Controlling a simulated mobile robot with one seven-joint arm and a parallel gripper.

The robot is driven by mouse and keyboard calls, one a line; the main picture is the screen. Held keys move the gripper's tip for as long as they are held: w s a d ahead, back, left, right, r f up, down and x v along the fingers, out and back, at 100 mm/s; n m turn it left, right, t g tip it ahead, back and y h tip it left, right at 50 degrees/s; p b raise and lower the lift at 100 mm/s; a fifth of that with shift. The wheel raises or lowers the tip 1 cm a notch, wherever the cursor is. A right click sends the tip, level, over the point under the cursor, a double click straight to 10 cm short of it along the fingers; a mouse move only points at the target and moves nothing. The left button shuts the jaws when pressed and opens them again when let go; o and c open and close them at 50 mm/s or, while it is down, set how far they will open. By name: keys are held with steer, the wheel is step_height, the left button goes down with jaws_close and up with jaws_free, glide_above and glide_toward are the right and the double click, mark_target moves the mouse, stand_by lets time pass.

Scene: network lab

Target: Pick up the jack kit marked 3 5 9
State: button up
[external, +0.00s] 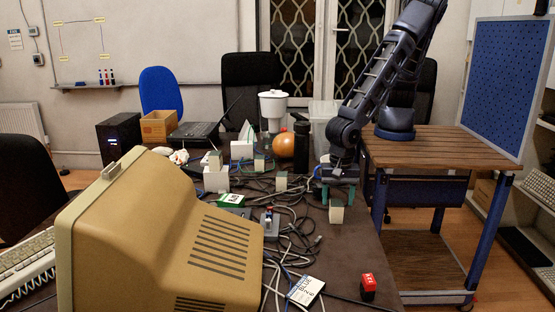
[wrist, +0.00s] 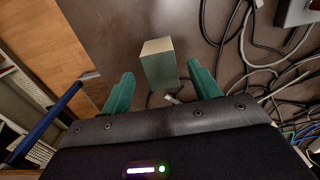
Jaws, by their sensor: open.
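My gripper (external: 338,194) is open, above and just behind the front box in the external view. In the wrist view, a box (wrist: 159,68) with a tan top and grey-green side shows between the two teal fingers of my gripper (wrist: 161,76).
Loose cables (external: 292,230) cover much of the table. A beige monitor (external: 165,240) fills the front left. A red block (external: 368,287) and a white-blue card (external: 305,291) lie near the front. An orange ball (external: 284,145) and dark cylinder (external: 301,143) stand behind. A wooden cart (external: 430,150) is right.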

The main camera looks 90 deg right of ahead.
mark_target(337, 203)
step_height(337, 203, down, 4)
steer(key=shift+f, duration=0.25)
steer(key=shift+c, duration=0.2)
steer(key=c, duration=1.1)
